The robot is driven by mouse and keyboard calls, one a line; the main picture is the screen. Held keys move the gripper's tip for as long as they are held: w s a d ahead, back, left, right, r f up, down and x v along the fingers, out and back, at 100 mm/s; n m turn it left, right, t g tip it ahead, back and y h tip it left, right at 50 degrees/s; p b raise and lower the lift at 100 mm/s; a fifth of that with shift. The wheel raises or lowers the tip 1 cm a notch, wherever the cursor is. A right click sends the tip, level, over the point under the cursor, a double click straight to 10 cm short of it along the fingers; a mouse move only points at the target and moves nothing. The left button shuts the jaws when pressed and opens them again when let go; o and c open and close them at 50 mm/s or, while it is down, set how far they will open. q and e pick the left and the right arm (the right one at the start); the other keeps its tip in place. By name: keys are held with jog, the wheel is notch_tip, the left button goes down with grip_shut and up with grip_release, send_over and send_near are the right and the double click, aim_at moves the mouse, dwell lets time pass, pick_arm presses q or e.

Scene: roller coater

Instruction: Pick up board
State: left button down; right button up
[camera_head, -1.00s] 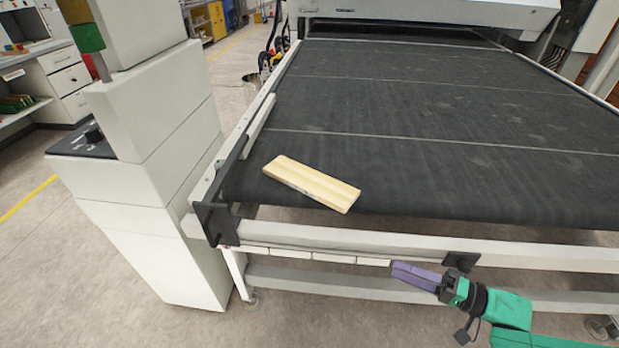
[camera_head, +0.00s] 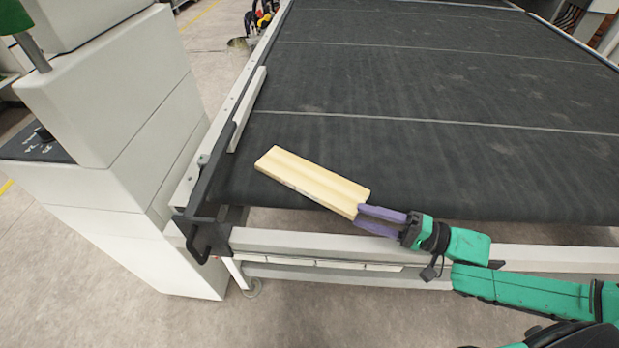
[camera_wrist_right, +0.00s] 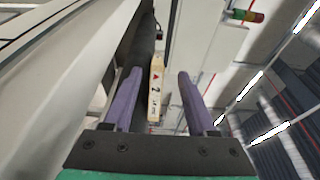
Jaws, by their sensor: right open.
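The board (camera_head: 308,180) is a pale wooden plank lying flat and askew on the dark conveyor belt near its front left corner. Its right end juts toward the belt's front edge. My right gripper (camera_head: 360,215) is open, with purple fingers pointing left at that end of the board. In the right wrist view the board's marked end (camera_wrist_right: 156,88) shows between the open fingers (camera_wrist_right: 158,88), closer to the left one. The fingertips look very near or at the board's end; I cannot tell whether they touch it. My left gripper is not in view.
The dark belt (camera_head: 430,80) stretches away behind the board and is otherwise clear. A light frame rail (camera_head: 330,243) runs along its front. A white control cabinet (camera_head: 120,130) stands at the left, and a side guide (camera_head: 248,108) lines the belt's left edge.

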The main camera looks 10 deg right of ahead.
aim_at(335, 209)
jog(key=x, duration=0.9)
jog(key=shift+f+p, duration=0.2)
jog(key=shift+p, duration=0.1)
jog(key=shift+d, duration=0.1)
jog(key=c, duration=0.8)
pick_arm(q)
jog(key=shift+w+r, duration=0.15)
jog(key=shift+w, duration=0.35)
pick_arm(e)
grip_shut()
